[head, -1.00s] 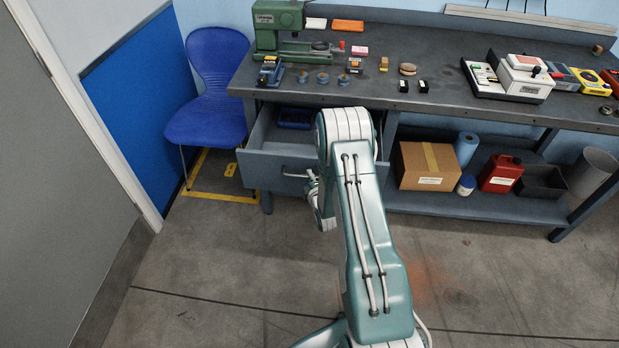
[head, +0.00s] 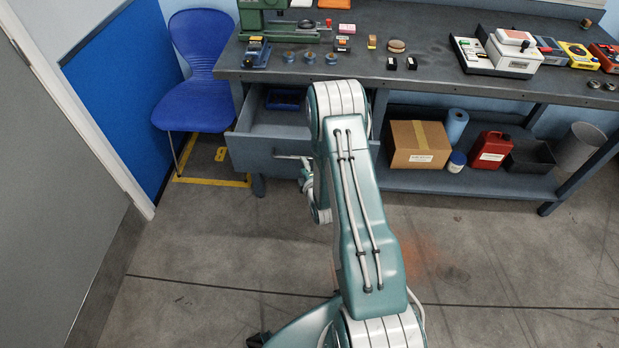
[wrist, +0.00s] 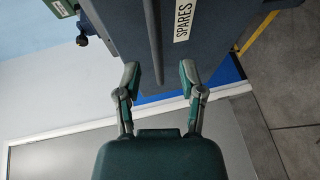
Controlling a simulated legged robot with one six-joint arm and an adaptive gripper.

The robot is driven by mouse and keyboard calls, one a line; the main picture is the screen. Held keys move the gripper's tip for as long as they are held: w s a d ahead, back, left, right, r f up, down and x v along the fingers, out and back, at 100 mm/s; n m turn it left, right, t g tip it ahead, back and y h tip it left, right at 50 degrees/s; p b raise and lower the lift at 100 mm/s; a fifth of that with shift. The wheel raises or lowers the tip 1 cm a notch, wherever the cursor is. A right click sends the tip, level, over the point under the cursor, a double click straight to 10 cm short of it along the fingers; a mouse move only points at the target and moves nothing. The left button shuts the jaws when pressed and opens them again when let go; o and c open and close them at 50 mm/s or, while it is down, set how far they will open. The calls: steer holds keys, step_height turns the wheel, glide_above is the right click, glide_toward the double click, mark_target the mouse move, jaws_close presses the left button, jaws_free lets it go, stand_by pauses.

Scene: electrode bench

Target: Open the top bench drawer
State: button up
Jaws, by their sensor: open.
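The top bench drawer (head: 262,152) stands pulled out from the bench, and its inside shows with a dark blue item in it. Its bar handle (head: 291,157) is on the front face, its right end close to my gripper (head: 306,178). My arm hides part of the drawer's right side and most of the gripper. A blue-grey panel with a SPARES label (wrist: 184,20) lies just beyond the fingers. I cannot tell whether they touch anything.
The bench top (head: 440,55) carries a green machine, small parts and instruments. A cardboard box (head: 418,145), red can (head: 491,150) and bins stand on the lower shelf. A blue chair (head: 200,75) is left of the drawer. The floor in front is clear.

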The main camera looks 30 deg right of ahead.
steer(key=v, duration=0.7)
steer(key=shift+s, duration=0.15)
steer(key=w+a+r+m+g, duration=0.25)
steer(key=w+r, duration=0.25)
steer(key=r, duration=0.5)
steer(key=s+a+r+m+g+y, duration=0.1)
steer(key=s+a+r+m, duration=0.1)
steer(key=r, duration=0.4)
steer(key=s+a+r+m+g, duration=0.2)
steer(key=r+m, duration=0.1)
steer(key=r, duration=0.3)
steer(key=s+a+r+m+g, duration=0.1)
steer(key=s+a+r+m, duration=0.1)
steer(key=s, duration=0.5)
steer(key=s+a+r+m+g+y, duration=0.1)
steer(key=s+a+r+m+g, duration=0.1)
steer(key=s+r, duration=0.5)
steer(key=s+a+r+m+g+y, duration=0.1)
steer(key=s+a+r+m, duration=0.2)
steer(key=s, duration=0.6)
steer(key=shift+s+a+r, duration=0.25)
steer(key=shift+a+r, duration=0.4)
steer(key=shift+a, duration=0.15)
